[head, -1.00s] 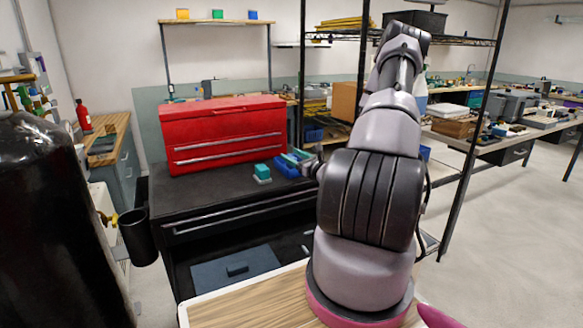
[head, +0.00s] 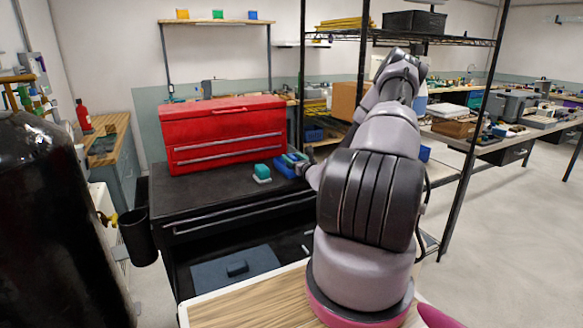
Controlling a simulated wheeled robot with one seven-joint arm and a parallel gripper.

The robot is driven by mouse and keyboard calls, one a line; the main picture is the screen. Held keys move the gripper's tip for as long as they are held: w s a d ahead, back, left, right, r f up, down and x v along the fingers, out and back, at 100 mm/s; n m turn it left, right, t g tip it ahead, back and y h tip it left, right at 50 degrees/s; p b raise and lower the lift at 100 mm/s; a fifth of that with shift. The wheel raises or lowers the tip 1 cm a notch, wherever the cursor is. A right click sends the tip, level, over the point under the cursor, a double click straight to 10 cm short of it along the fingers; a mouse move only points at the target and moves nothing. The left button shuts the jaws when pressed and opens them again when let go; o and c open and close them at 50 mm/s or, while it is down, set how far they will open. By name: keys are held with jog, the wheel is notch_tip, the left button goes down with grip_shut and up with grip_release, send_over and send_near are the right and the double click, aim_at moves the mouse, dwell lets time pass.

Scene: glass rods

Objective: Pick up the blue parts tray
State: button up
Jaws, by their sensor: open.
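The blue parts tray (head: 285,169) sits on the black top of the tool cart, right of the red toolbox's front, with teal and blue edges showing. My gripper (head: 299,167) is at the tray's right side, small and dark, partly hidden behind my own arm. It is open. The fingers overlap the tray's right part in the picture; I cannot tell whether they touch it or straddle its wall. The tray's right end is hidden.
A teal block on a pale base (head: 262,172) stands just left of the tray. The red toolbox (head: 222,135) stands behind them. The cart top (head: 200,196) is clear at the front left. A black shelf post (head: 303,80) rises behind the gripper.

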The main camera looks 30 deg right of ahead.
jog(key=shift+w, duration=0.65)
grip_shut()
dwell(0.9)
